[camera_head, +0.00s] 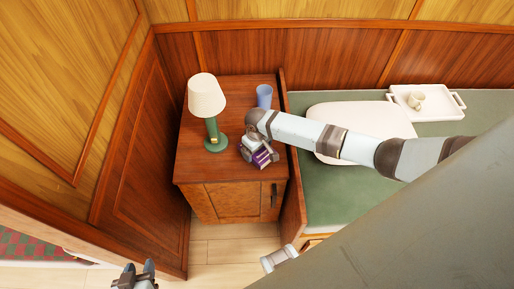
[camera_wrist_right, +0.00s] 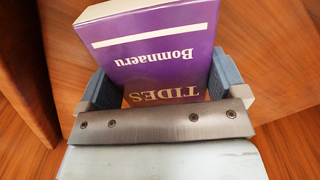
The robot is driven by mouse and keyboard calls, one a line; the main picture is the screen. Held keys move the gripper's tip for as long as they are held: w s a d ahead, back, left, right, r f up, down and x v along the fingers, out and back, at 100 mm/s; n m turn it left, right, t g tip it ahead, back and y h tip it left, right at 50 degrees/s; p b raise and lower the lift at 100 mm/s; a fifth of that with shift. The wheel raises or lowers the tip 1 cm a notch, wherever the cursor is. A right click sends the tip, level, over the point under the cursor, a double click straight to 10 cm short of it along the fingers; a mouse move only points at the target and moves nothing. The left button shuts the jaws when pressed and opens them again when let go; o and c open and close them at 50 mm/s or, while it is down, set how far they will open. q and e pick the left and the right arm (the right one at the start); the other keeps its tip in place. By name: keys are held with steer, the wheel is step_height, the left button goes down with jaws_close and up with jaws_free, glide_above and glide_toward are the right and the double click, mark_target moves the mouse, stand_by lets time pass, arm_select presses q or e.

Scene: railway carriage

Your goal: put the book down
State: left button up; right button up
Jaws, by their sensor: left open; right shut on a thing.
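A purple book (camera_head: 263,156) with white page edges is at my right gripper (camera_head: 258,149), over the front right part of the wooden cabinet's top (camera_head: 200,165). In the right wrist view the book (camera_wrist_right: 165,50) sits between the two fingers of the gripper (camera_wrist_right: 160,90), its cover reading "TIDES" and "Bomnaeru". My right gripper is shut on it. I cannot tell whether the book touches the cabinet top. My left gripper (camera_head: 136,275) is open and empty at the bottom edge of the head view, low and away from the cabinet.
A lamp (camera_head: 207,100) with a green base and cream shade stands left of the book. A blue cup (camera_head: 264,96) stands behind my right gripper. A bed (camera_head: 340,190) with a pillow (camera_head: 325,115) and a white tray (camera_head: 445,104) lies to the right. The cabinet's front left top is clear.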

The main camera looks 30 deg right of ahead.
steer(key=o, duration=0.7)
steer(key=shift+r, duration=0.35)
step_height(320, 180, up, 13)
steer(key=shift+r+p, duration=0.1)
steer(key=shift+p, duration=0.75)
jaws_close()
stand_by(0.6)
steer(key=shift+a, duration=0.1)
